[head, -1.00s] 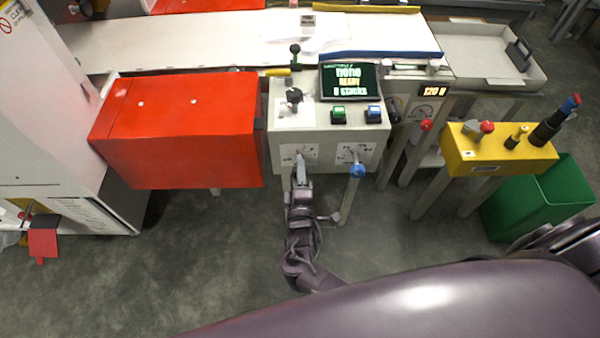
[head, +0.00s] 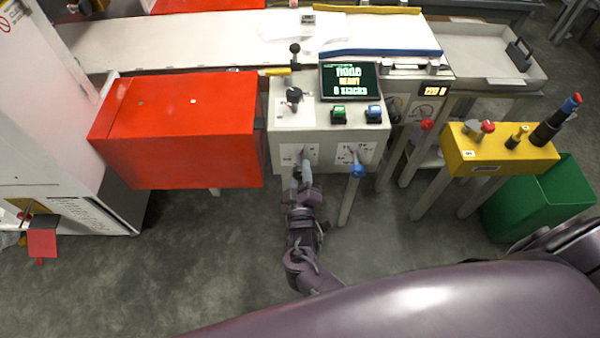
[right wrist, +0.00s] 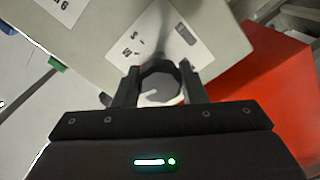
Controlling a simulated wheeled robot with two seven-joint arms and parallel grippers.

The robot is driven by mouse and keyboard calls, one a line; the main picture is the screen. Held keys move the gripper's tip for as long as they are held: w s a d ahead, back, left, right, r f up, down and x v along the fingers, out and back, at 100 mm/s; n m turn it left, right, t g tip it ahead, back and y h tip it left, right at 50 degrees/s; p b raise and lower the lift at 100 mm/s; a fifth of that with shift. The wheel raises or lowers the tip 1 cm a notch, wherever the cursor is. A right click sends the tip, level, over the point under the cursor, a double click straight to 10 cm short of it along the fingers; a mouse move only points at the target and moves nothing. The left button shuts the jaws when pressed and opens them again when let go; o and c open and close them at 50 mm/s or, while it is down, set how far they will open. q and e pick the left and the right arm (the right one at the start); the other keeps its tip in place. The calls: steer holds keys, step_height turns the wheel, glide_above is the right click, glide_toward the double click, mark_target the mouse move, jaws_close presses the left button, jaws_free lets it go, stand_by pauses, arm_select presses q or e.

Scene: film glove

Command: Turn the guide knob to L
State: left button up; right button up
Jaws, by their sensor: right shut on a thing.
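The control box (head: 325,140) stands in the middle of the head view. A white dial plate (head: 287,151) is on the left of its front face, and my right gripper (head: 302,168) is in front of it. In the right wrist view my right gripper (right wrist: 160,88) is shut on a dark, many-sided knob (right wrist: 160,68), which sits between its fingers. The plate (right wrist: 187,38) shows beside the knob with small dark marks, too blurred to read. In the head view the gripper mostly hides the knob. My left gripper is not in view.
A second dial plate (head: 368,150) with a blue-ended handle (head: 357,171) is close on the right. A red box (head: 180,135) is on the left. The screen (head: 349,81) and green (head: 339,112) and blue (head: 374,112) buttons are on top.

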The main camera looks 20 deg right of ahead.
stand_by(0.3)
steer(key=o, duration=1)
steer(key=v, duration=0.7)
steer(key=shift+s+a, duration=0.1)
steer(key=shift+s, duration=0.3)
